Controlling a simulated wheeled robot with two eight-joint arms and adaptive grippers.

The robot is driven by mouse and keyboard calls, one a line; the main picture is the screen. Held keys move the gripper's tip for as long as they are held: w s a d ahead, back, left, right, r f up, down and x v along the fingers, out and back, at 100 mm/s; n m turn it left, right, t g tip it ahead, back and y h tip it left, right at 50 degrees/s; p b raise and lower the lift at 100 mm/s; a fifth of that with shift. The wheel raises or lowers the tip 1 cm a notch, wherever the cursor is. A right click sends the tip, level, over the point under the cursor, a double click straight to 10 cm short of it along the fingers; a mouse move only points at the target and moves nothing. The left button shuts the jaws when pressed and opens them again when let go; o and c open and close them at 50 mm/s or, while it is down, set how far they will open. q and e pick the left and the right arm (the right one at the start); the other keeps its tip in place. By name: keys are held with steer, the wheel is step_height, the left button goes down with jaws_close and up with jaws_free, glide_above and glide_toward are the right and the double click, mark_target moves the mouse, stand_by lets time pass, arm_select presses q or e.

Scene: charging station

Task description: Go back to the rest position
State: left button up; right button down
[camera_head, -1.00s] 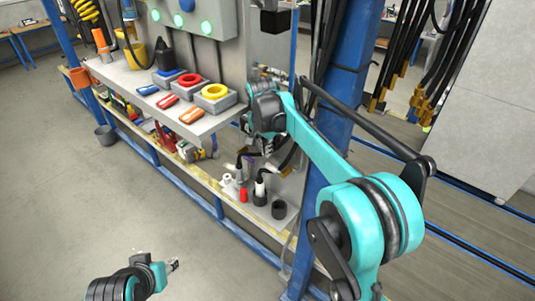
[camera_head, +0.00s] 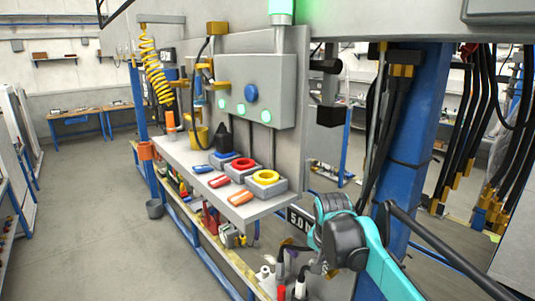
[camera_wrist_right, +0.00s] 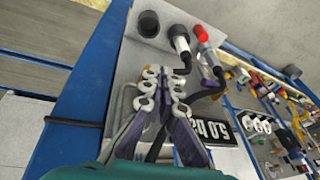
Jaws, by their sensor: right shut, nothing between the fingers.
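My right arm in teal and black (camera_head: 343,232) reaches in from the right in the head view, beside the workstation's blue post. Its fingers cannot be made out there. In the right wrist view my right gripper (camera_wrist_right: 165,82) is shut and empty, its grey looped fingers close together. They are in front of a grey panel (camera_wrist_right: 122,68) that carries a dark round socket (camera_wrist_right: 148,23), a black-and-white plug (camera_wrist_right: 180,40) and a red-tipped plug (camera_wrist_right: 201,33). I cannot tell the exact gap to these. My left gripper is not in view.
A blue post (camera_head: 408,150) and hanging black cables (camera_head: 478,130) are close to my right arm.

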steer(key=s+f+n+t+b, duration=0.1)
steer(key=s+f+n+b, duration=0.1)
steer(key=s+f+b, duration=0.5)
steer(key=s+d+f+n+t+b, duration=0.1)
steer(key=s+f+n+b, duration=0.2)
steer(key=s+f+b, duration=0.5)
steer(key=s+d+f+n+t+b, duration=0.1)
steer(key=s+f+n+b, duration=0.2)
steer(key=f, duration=2.1)
steer(key=s+b, duration=0.4)
steer(key=b, duration=0.5)
steer(key=shift+s+d+f+t+y, duration=0.15)
steer(key=shift+d+t+y, duration=0.1)
steer(key=shift+t+y, duration=0.05)
